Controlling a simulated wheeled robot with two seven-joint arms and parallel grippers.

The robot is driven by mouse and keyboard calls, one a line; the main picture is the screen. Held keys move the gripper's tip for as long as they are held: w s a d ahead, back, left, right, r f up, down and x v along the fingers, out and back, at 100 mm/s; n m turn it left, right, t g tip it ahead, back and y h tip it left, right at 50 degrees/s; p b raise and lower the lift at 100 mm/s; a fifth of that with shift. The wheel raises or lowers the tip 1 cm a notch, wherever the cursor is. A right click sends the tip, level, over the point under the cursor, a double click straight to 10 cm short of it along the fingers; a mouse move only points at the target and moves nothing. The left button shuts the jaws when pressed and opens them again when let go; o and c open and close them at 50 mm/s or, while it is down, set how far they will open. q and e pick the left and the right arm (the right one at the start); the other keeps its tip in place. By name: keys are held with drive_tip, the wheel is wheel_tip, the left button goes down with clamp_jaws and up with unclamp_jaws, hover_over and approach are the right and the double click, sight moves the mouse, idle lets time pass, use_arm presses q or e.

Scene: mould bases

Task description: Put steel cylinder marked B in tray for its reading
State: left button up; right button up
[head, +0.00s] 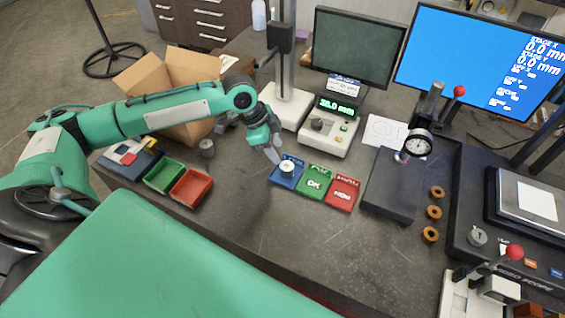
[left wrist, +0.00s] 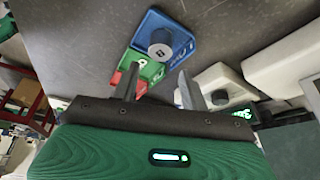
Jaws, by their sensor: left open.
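A steel cylinder (head: 287,167) stands upright on the blue tray (head: 274,179). In the left wrist view the cylinder (left wrist: 160,51) shows a small mark on top that looks like B, and the blue tray (left wrist: 186,42) reads LOW. The green tray (head: 313,182) marked OK and the red tray (head: 342,193) lie beside it to the right. My left gripper (head: 274,154) is open and empty, just behind and left of the cylinder, apart from it. The left wrist view shows its two spread fingers (left wrist: 158,88) with nothing between them. My right gripper is not in view.
A gauge with a lit readout (head: 338,107) stands behind the trays. A dark plate with a dial indicator (head: 418,144) is at right. The front table is clear.

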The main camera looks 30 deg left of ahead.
use_arm(q)
drive_tip(key=v, duration=0.3)
drive_tip(key=shift+a+r+b, duration=0.1)
drive_tip(key=shift+r+b, duration=0.1)
drive_tip(key=shift+b, duration=0.1)
idle(0.3)
